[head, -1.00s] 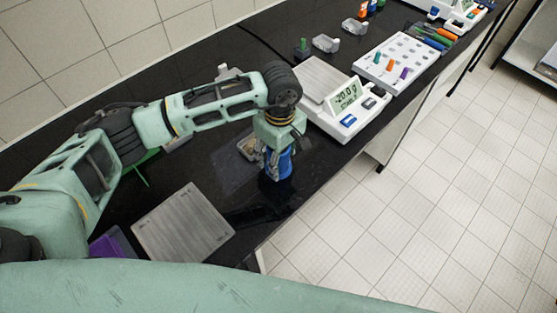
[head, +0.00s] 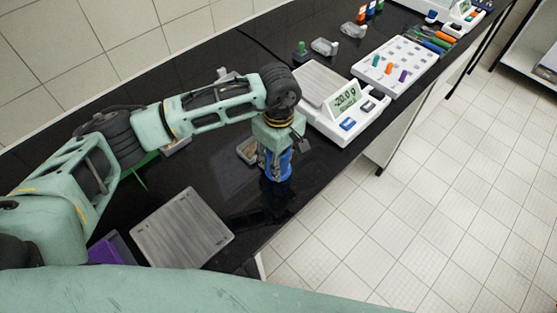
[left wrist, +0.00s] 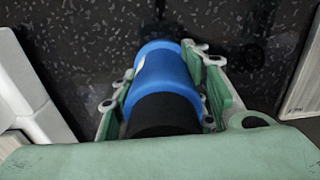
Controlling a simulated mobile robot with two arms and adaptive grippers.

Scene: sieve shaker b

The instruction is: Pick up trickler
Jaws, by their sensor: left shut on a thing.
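The trickler, a blue cylinder with a black part (left wrist: 165,75), stands on the black bench and also shows in the head view (head: 283,170). My left gripper (head: 276,160) comes down over it from above, with a finger on each side. In the left wrist view my left gripper (left wrist: 165,100) is shut on the trickler, its green-backed fingers against the sides. The trickler's lower end looks to be at the bench top; whether it touches cannot be told. My right gripper is in neither view.
A white scale (head: 345,118) reading -20.0 g stands to the right, beside a white rack (head: 395,62) with coloured pegs. A grey metal plate (head: 182,228) lies nearer me, by a purple bin (head: 103,252).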

